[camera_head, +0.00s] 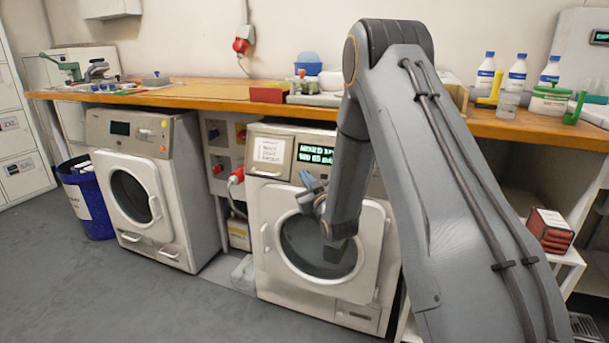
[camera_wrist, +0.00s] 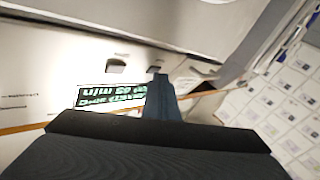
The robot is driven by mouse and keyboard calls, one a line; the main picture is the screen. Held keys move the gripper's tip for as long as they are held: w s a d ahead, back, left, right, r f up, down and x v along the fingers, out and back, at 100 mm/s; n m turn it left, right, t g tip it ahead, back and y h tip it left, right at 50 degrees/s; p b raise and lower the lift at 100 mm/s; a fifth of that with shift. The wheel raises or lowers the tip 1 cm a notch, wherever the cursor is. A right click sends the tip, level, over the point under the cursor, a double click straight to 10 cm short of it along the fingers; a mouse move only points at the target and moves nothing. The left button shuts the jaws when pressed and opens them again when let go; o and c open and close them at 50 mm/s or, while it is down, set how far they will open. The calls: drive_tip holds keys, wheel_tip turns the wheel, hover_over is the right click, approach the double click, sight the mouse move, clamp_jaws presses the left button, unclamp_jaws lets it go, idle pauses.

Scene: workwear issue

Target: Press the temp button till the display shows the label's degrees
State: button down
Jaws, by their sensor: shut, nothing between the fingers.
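The right-hand washing machine (camera_head: 276,262) has a lit display (camera_head: 315,153) with green text on its top panel. A paper label (camera_head: 270,149) is stuck left of the display; its writing is too small to read. The display (camera_wrist: 112,94) is upside down in the wrist view; "63 min" is legible, but the degrees are not clear. My gripper (camera_head: 306,180) is shut and empty in front of the machine, below the display. In the wrist view its fingertips (camera_wrist: 158,80) are close to a dark button (camera_wrist: 154,70); contact cannot be told. My arm hides the panel's right part.
A wooden counter (camera_head: 180,93) runs above the machines. A second machine (camera_head: 133,190) stands left, with a blue bin (camera_head: 86,205) beside it. Bottles (camera_head: 516,73) stand on the counter at right. The floor at front left is clear.

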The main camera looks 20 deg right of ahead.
drive_tip(key=shift+s+a, duration=0.1)
drive_tip(key=shift+s+a+r+p, duration=0.2)
drive_tip(key=shift+s+a+p, duration=0.1)
drive_tip(key=shift+s+p, duration=0.15)
drive_tip(key=shift+s+a, duration=0.1)
drive_tip(key=s+a, duration=0.1)
drive_tip(key=s+r+p, duration=0.1)
drive_tip(key=s+a+p, duration=0.1)
drive_tip(key=shift+s+a+r, duration=0.25)
drive_tip(key=shift+s+a, duration=0.1)
idle(3.5)
drive_tip(key=s+a, duration=0.1)
drive_tip(key=s+a+r+p, duration=0.1)
drive_tip(key=s, duration=0.1)
drive_tip(key=shift+r, duration=0.1)
drive_tip(key=shift+w, duration=0.1)
